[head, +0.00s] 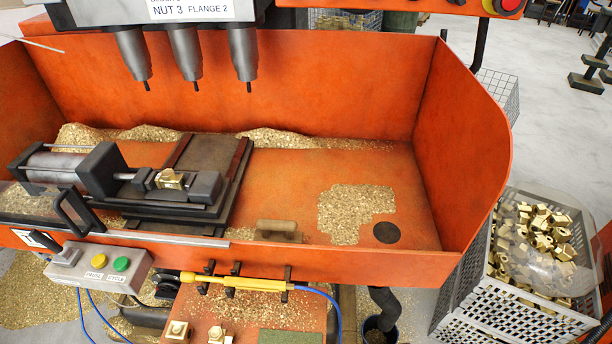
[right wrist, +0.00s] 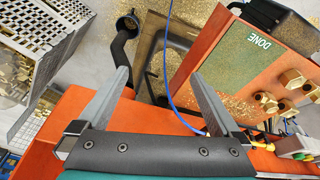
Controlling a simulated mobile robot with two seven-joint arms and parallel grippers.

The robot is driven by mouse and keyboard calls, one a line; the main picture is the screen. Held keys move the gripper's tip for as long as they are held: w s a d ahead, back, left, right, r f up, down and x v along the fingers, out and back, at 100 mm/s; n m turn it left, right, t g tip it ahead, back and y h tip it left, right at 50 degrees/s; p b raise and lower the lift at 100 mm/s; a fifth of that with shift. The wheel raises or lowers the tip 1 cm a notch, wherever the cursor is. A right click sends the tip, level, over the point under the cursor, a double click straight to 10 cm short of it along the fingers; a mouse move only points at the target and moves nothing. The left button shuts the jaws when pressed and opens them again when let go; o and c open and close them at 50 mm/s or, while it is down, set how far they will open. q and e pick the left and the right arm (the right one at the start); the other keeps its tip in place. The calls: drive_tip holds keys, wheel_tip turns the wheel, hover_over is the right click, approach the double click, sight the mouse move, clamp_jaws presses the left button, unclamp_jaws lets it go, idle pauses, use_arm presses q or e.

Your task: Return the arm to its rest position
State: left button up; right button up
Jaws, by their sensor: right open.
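My right gripper (right wrist: 157,84) shows in the right wrist view. Its two grey fingers stand wide apart with nothing between them. The gripper does not clearly show in the head view. My left gripper is not in view. A brass part (head: 170,179) sits in the vise (head: 150,188) on the left of the orange machine tray (head: 300,150) in the head view.
A grey crate (head: 500,305) of brass parts stands right of the machine; a crate (right wrist: 45,35) also shows in the right wrist view. A brush (head: 278,231) and brass chips (head: 355,210) lie in the tray. The green DONE pad (right wrist: 258,45) holds no parts; brass parts sit beside it.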

drive_tip(key=s+f+b, duration=0.2)
drive_tip(key=f+b, duration=0.1)
drive_tip(key=f, duration=0.6)
drive_tip(key=s+f+g+b, duration=0.1)
drive_tip(key=s+f+b, duration=0.15)
drive_tip(key=f, duration=0.65)
drive_tip(key=s+f+b, duration=0.1)
drive_tip(key=f+b, duration=0.3)
drive_tip(key=f, duration=0.6)
drive_tip(key=s+d+f+g+b, duration=0.1)
drive_tip(key=s+d+f+b, duration=0.2)
drive_tip(key=s+f+b, duration=0.5)
drive_tip(key=s+f, duration=0.5)
drive_tip(key=f, duration=0.4)
